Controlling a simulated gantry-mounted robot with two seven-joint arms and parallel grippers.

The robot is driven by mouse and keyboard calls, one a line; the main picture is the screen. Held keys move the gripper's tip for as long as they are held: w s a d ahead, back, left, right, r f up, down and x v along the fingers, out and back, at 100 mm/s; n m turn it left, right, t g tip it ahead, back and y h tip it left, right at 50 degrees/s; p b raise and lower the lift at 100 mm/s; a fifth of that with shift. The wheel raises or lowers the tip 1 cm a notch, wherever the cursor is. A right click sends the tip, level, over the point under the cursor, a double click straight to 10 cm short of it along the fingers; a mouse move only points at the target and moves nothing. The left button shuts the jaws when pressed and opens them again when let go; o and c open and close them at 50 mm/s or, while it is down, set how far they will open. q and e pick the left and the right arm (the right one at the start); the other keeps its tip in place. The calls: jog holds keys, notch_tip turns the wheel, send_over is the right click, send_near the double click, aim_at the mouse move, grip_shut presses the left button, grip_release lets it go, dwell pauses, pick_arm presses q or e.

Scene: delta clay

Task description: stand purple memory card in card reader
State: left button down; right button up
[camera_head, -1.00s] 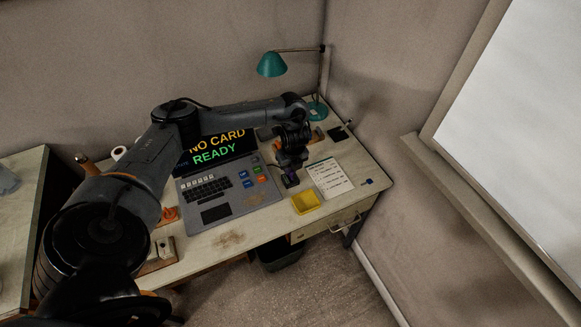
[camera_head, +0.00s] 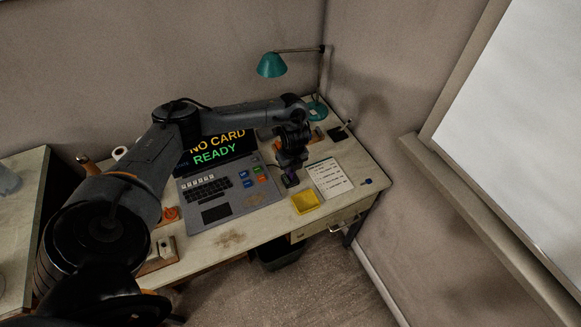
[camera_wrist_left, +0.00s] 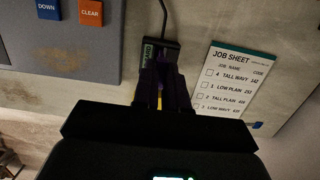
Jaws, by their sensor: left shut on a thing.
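My left gripper (camera_head: 290,172) is shut on the purple memory card (camera_head: 291,177), pointing down over the right part of the desk. Only a little purple shows at the fingertips, and the fingers hide most of the card. The card reader (camera_wrist_left: 158,50) is a small black box with a cable in the left wrist view, straight beyond the fingertips. It also shows under the gripper in the head view (camera_head: 290,182). I cannot tell whether the card touches the reader or its slot. The screen (camera_head: 215,150) reads "NO CARD READY". My right gripper is not in view.
A grey console (camera_head: 225,207) with keys and coloured buttons lies left of the reader. A job sheet (camera_head: 330,178) lies to the right. A yellow tray (camera_head: 305,202) sits at the front edge. A teal lamp (camera_head: 272,65) stands behind.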

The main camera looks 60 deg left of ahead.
pick_arm(q)
jog(key=shift+f, duration=0.3)
jog(key=shift+f+b, duration=0.5)
jog(key=shift+f, duration=0.25)
jog(key=shift+f, duration=0.1)
jog(key=c, duration=0.8)
grip_release()
notch_tip(320, 180, up, 4)
jog(key=p, duration=0.4)
jog(key=shift+r+p, duration=1.6)
jog(key=shift+p, duration=0.2)
